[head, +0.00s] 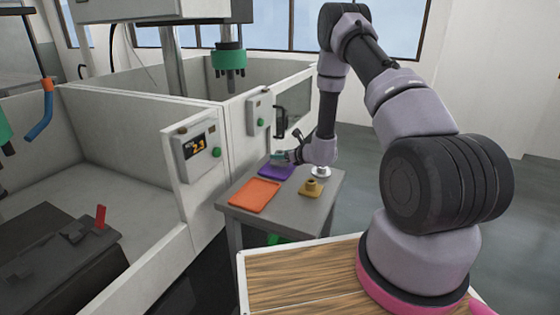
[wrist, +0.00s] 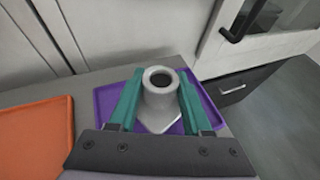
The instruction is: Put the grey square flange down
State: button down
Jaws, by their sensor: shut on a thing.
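The grey square flange (wrist: 160,98) shows in the wrist view, with a round hollow neck and a square base. My gripper (wrist: 160,97) is shut on it, one teal finger on each side of the neck. The flange is over the purple tray (wrist: 105,97); I cannot tell whether its base touches the tray. In the head view my gripper (head: 280,158) is at the purple tray (head: 268,173) on the far side of the small grey table, and the flange is hard to make out there.
An orange tray (head: 254,196) lies on the table (head: 290,208) nearer the front. A brass flange (head: 311,187) and a white flanged part (head: 321,171) stand to the right. White tank walls with a control box (head: 197,149) border the table's left side.

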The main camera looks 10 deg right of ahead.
jog(key=shift+f, duration=1.05)
jog(key=shift+f, duration=0.15)
jog(key=shift+c, duration=1.7)
grip_release()
